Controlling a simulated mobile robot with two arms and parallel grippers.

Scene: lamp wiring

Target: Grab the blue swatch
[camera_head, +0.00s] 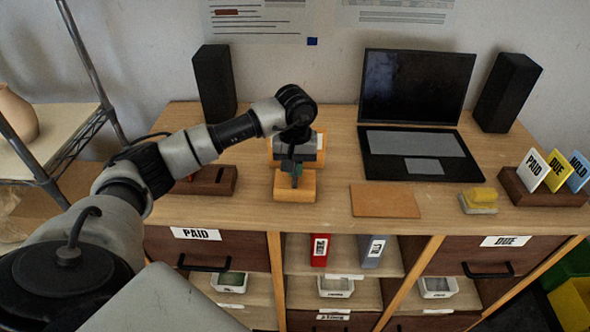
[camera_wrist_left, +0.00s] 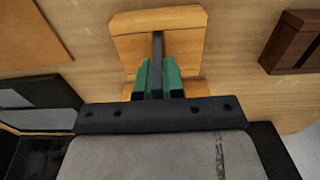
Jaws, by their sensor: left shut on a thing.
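A small blue square (camera_head: 312,41) is on the wall below the left poster. A blue card (camera_head: 577,172) stands in the card rack at the right. I cannot tell which of these is the swatch. My left gripper (camera_head: 295,172) is far from both, low over an orange wooden block (camera_head: 294,191). In the left wrist view its green fingers are shut on a thin dark grey piece (camera_wrist_left: 158,48) over the orange block (camera_wrist_left: 188,42). I cannot tell whether that piece is joined to the block. My right gripper is not in view.
A laptop (camera_head: 416,100) stands between two black speakers (camera_head: 215,82) (camera_head: 507,92). The dark wooden card rack (camera_head: 555,198) holds white, yellow and blue cards. A wire shelf is at the left.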

